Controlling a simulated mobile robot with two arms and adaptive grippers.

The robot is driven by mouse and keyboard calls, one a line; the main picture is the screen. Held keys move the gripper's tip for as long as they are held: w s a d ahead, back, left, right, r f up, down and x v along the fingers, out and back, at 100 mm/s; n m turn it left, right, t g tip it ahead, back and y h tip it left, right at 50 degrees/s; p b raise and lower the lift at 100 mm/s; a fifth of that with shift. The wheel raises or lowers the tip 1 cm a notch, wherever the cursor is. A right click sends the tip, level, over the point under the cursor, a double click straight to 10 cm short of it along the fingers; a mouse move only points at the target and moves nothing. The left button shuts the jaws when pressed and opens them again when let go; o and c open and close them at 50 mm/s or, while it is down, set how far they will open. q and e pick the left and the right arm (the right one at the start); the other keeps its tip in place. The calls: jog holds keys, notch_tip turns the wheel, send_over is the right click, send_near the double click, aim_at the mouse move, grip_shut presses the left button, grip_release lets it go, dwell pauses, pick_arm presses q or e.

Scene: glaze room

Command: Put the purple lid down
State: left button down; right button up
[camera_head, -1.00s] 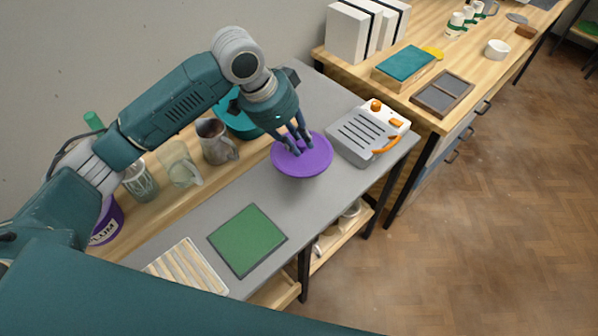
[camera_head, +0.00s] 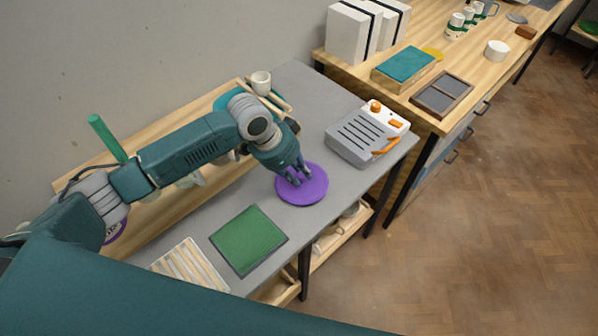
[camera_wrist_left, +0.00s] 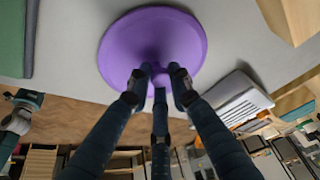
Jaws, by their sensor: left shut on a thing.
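The purple lid (camera_head: 304,190) is a round flat disc over the grey table, left of the grey and white device. It also shows in the left wrist view (camera_wrist_left: 140,35), where the fingers meet at its middle. My left gripper (camera_head: 294,178) is shut on the lid from above, and the fingers hide the part they grip. I cannot tell whether the lid touches the table. The left gripper shows in the wrist view too (camera_wrist_left: 160,85). My right gripper is not in view.
A green mat (camera_head: 248,240) and a slatted wooden rack (camera_head: 188,265) lie left of the lid. A grey and white device with orange parts (camera_head: 366,134) stands to the right. A cup (camera_head: 261,82) stands at the back. Bare grey table (camera_head: 240,195) lies between mat and arm.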

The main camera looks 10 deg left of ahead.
pick_arm(q)
jog(key=c, duration=1.6)
grip_release()
jog(key=shift+o, duration=0.2)
jog(key=b+v, duration=0.1)
jog(key=v, duration=1.1)
jog(key=shift+r, duration=0.1)
